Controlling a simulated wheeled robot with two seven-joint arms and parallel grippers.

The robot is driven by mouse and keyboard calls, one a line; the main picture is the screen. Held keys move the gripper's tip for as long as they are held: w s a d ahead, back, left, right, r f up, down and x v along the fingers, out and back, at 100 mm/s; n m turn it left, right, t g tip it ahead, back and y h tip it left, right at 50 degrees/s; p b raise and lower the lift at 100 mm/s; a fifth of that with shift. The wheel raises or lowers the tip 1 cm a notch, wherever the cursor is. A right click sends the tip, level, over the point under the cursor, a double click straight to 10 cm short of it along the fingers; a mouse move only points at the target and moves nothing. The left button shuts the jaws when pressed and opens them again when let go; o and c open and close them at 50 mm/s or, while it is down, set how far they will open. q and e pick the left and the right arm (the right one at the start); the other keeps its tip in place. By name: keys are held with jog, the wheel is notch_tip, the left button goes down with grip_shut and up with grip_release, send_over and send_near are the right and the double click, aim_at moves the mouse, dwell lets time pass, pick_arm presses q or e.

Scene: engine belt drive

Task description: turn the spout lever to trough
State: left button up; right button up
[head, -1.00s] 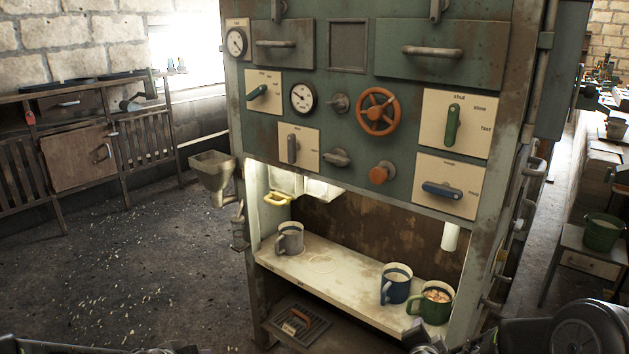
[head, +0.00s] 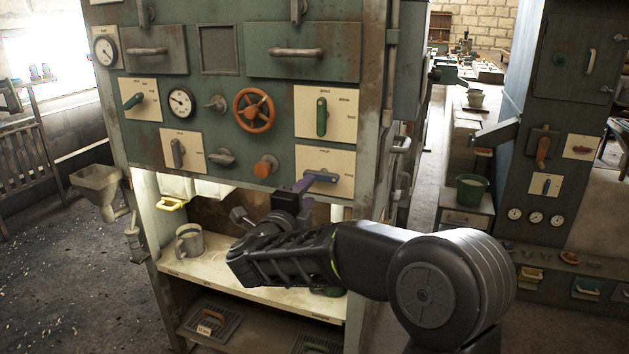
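The blue lever (head: 325,176), seemingly the spout lever, lies nearly level on a cream plate (head: 342,160) at the lower right of the green panel. The plate has small words above the lever and to its right, too small to read surely. My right gripper (head: 300,190) is at the lever's left end, in front of the panel's lower edge. It looks very close to the lever; I cannot tell whether it touches. Its fingers are seen at a poor angle, so their opening is unclear. My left gripper is out of view.
An orange knob (head: 265,167) is just left of the gripper, below an orange handwheel (head: 254,110). A green lever (head: 321,117) is above. A grey mug (head: 190,243) stands on the shelf (head: 215,268); my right arm hides much of the shelf's right side.

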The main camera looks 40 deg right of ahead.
aim_at(320, 178)
jog(key=p+x, duration=0.1)
jog(key=x, duration=0.6)
jog(key=shift+w+d, duration=0.1)
jog(key=shift+d, duration=0.05)
grip_shut()
jog(key=shift+f, duration=0.1)
dwell(0.3)
